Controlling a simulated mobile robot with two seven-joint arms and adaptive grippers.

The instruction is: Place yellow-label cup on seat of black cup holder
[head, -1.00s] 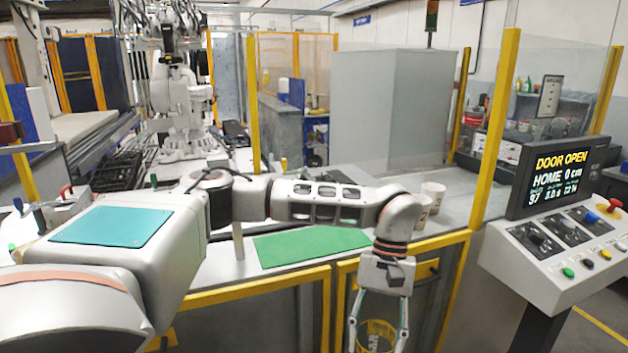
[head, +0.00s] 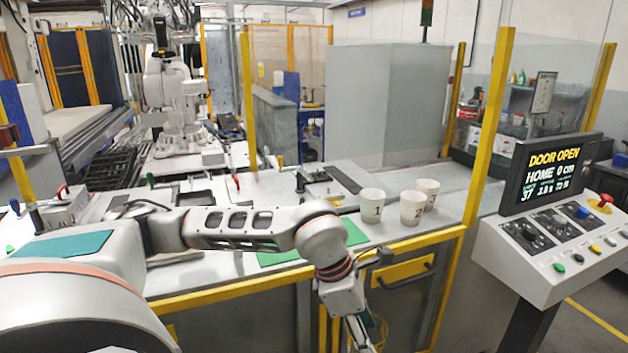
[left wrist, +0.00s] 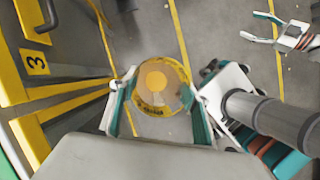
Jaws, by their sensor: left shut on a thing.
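The yellow-label cup (left wrist: 157,84) is seen from above in the left wrist view, between the fingers of my left gripper (left wrist: 160,108), which is shut on it. In the head view my left gripper (head: 362,338) hangs at the bottom edge, in front of the yellow-framed bench, and only part of the cup (head: 379,333) shows there. My right gripper (left wrist: 262,28) appears at the upper right of the left wrist view, empty with fingers apart. I cannot clearly identify the black cup holder; a small dark object (head: 300,183) stands on the bench.
White cups numbered 1 (head: 372,206), 2 (head: 411,209) and 3 (head: 428,194) stand on the bench's right part. A green mat (head: 280,257) lies partly behind my left arm. A yellow post (head: 488,130) and control console (head: 550,240) stand to the right.

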